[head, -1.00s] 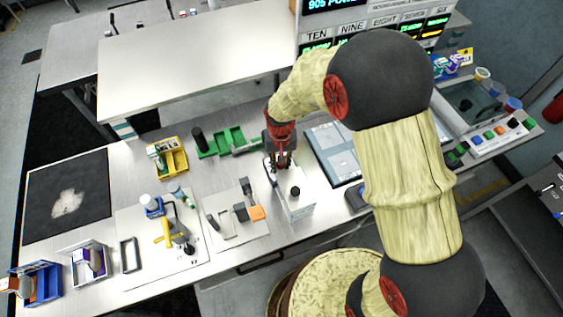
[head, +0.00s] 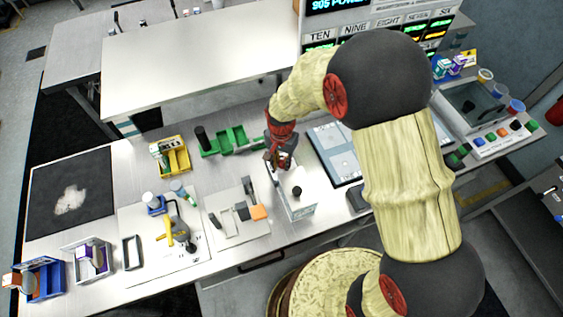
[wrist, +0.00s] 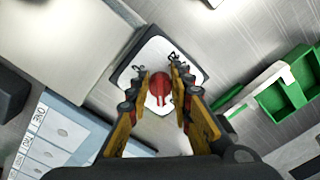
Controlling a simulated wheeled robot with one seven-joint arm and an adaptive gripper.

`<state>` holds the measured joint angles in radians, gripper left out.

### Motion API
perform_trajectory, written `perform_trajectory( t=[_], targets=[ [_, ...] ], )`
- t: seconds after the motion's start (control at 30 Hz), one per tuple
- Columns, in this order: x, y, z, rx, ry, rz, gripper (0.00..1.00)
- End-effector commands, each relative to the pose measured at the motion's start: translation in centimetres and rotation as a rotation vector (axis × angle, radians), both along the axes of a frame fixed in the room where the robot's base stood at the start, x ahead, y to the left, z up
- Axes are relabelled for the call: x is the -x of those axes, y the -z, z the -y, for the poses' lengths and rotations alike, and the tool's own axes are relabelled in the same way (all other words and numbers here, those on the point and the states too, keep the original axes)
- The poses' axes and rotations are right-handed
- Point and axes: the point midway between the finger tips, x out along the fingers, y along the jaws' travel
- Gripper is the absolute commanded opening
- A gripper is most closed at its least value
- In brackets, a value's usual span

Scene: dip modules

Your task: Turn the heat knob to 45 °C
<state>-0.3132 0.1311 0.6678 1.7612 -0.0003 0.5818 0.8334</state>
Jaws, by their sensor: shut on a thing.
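The red heat knob (wrist: 159,86) sits on a white panel (wrist: 152,58) with dark markings, in the middle of the wrist view. Its pointer runs toward the bottom of that view. My gripper (wrist: 160,80) is shut on the knob, one finger on each side. The scale values are too small to read. In the head view my gripper (head: 279,160) is over the far end of a white box-shaped device (head: 300,208). It hides the knob there.
A black knob (head: 296,191) stands on the device's near end. Green trays (head: 234,139) and a yellow bin (head: 173,157) lie to the left. A flat panel (head: 335,150) lies just right. Some bench top in front is clear.

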Motion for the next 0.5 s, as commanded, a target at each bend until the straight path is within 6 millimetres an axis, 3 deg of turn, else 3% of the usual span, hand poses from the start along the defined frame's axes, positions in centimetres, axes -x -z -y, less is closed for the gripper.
perform_trajectory(
  t=[0.3,0.33,0.5],
  targets=[
    [-0.15,-0.1,-0.05,-0.002,0.002,0.003,0.0],
    [-0.14,-0.1,-0.05,-0.002,0.002,0.003,0.23],
    [-0.09,-0.07,-0.03,-0.001,0.001,0.002,0.33]
  ],
)
